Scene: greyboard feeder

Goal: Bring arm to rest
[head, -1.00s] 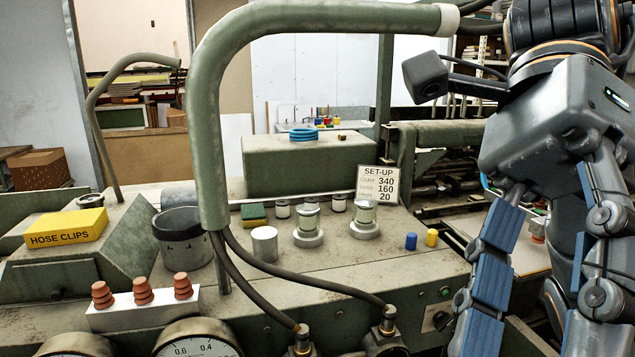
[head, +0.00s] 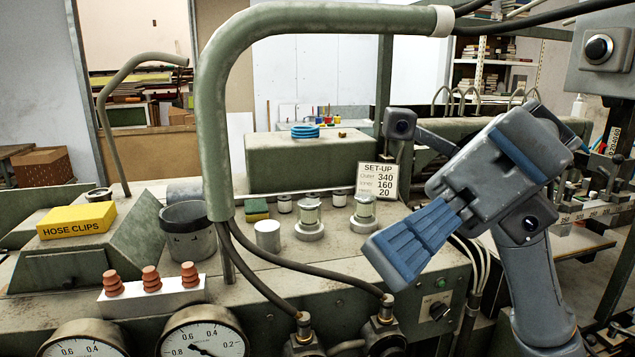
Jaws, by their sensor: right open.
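My right gripper (head: 390,258) is in the right half of the head view, grey with blue finger pads, its fingers pointing left and down. It is open, and I see nothing held in it. It stands in front of the green machine's right part, just below and right of the set-up card (head: 377,181). Its arm comes up from the bottom right. My left gripper is not in view.
A green bent pipe (head: 213,120) and black hoses (head: 285,265) stand left of the gripper. Metal fittings (head: 309,222), a yellow hose clip box (head: 76,221) and gauges (head: 203,339) are on the machine. A grey control box (head: 600,85) hangs at the upper right.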

